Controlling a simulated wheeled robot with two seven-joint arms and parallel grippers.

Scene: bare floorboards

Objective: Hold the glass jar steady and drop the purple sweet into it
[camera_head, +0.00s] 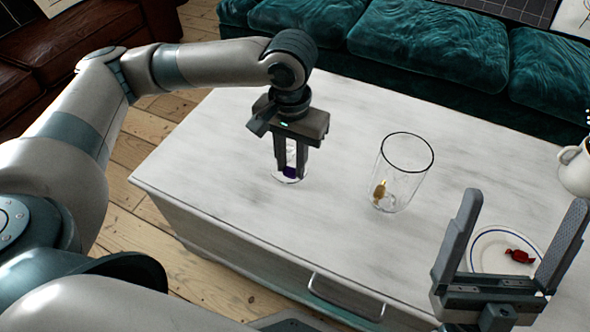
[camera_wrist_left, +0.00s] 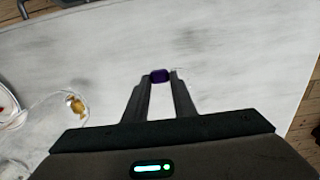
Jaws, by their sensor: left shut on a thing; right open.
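The clear glass jar (camera_head: 408,178) stands upright on the white table, with a gold sweet (camera_head: 380,190) inside at its bottom. In the left wrist view the jar is at the left, around the gold sweet (camera_wrist_left: 75,104). My left gripper (camera_head: 290,172) points down, left of the jar and apart from it, shut on the purple sweet (camera_head: 289,171). The purple sweet also shows between its fingertips in the left wrist view (camera_wrist_left: 159,76). My right gripper (camera_head: 523,202) is open and empty, at the lower right, apart from the jar.
A plate (camera_head: 485,243) with a red sweet (camera_head: 520,256) lies partly behind my right gripper. A white mug (camera_head: 575,170) stands at the right edge. The white tabletop (camera_head: 250,215) is clear between left gripper and jar. A teal sofa (camera_head: 430,45) is behind.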

